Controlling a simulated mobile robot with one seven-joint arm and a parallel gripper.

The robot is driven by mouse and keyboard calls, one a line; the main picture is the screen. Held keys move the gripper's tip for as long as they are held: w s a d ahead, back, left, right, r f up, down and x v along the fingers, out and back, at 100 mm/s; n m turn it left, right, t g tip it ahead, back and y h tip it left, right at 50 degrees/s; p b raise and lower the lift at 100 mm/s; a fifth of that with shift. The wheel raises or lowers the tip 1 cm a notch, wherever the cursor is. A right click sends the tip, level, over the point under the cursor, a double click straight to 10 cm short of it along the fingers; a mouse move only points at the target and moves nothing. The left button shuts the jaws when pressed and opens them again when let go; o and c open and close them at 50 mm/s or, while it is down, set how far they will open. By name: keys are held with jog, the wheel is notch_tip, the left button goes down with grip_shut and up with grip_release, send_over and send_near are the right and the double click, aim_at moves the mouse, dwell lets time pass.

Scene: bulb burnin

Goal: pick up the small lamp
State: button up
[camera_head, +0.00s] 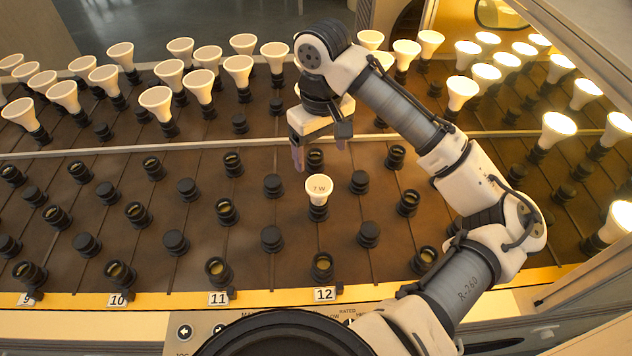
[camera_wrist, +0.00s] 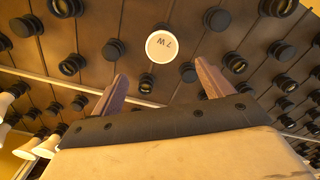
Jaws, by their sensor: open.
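The small lamp (camera_head: 318,192) has a white, cone-shaped head marked "7 W" and stands upright in a black socket on the brown board, above the label 12. It also shows in the wrist view (camera_wrist: 165,45), its round face toward the camera, beyond the fingertips and between their lines. My gripper (camera_head: 318,158) is open and empty, just behind the lamp in the head view and apart from it. Its two fingers also show in the wrist view (camera_wrist: 160,75), spread wide with nothing between them.
Empty black sockets (camera_head: 272,238) surround the lamp on all sides. Rows of larger white lamps (camera_head: 157,100) stand at the back left, and lit lamps (camera_head: 557,128) stand at the right. A yellow front edge (camera_head: 270,301) carries number labels.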

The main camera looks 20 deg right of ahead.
aim_at(319, 183)
notch_tip(319, 183, down, 8)
jog(key=shift+s+r, duration=0.1)
jog(key=shift+r, duration=0.05)
jog(key=shift+a+f+p, duration=0.15)
jog(key=shift+f+p, duration=0.05)
jog(key=shift+f, duration=1.1)
jog(key=shift+a+f+p, duration=0.1)
jog(key=shift+f+p, duration=0.05)
jog(key=shift+f, duration=1.15)
jog(key=shift+c, duration=0.5)
jog(key=c, duration=1)
